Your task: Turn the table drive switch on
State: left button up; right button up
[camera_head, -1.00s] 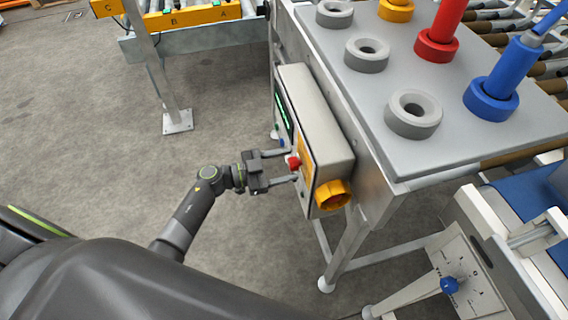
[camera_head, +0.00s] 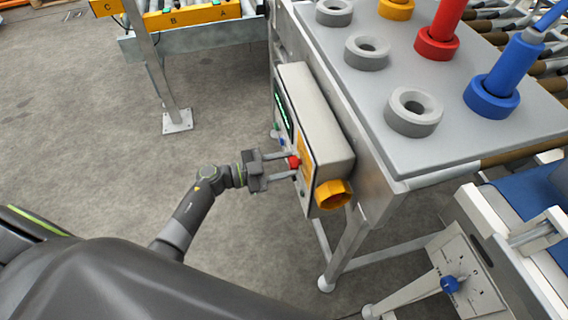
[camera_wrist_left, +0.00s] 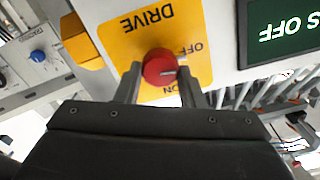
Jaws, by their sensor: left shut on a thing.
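The table drive switch is a red round knob (camera_head: 294,162) on the side of a grey control box (camera_head: 318,120). In the left wrist view the knob (camera_wrist_left: 160,67) sits on a yellow plate (camera_wrist_left: 125,38) lettered DRIVE, OFF and ON, seen upside down. A pale mark on the knob points to the right in that view. My left gripper (camera_head: 288,165) is shut on the knob, one finger on each side; the fingers also show in the left wrist view (camera_wrist_left: 160,85). A dark display (camera_wrist_left: 285,30) beside it shows green text ending in OFF. My right gripper is not in view.
Above is a grey table top (camera_head: 385,95) with ring holders and red and blue pegs. A panel with a blue knob (camera_head: 449,285) stands at lower right.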

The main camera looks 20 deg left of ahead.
pick_arm(q)
jog(key=m+b, duration=0.1)
jog(key=m, duration=0.3)
jog(key=shift+f+m, duration=0.1)
jog(key=shift+m, duration=0.2)
jog(key=m+b, duration=0.1)
jog(key=m, duration=0.2)
jog(key=shift+s+f+m+b, duration=0.1)
jog(key=shift+m+b, duration=0.2)
jog(key=shift+f+m+b, duration=0.1)
jog(key=shift+m+b, duration=2.15)
jog(key=shift+m, duration=1.55)
jog(key=o, duration=1)
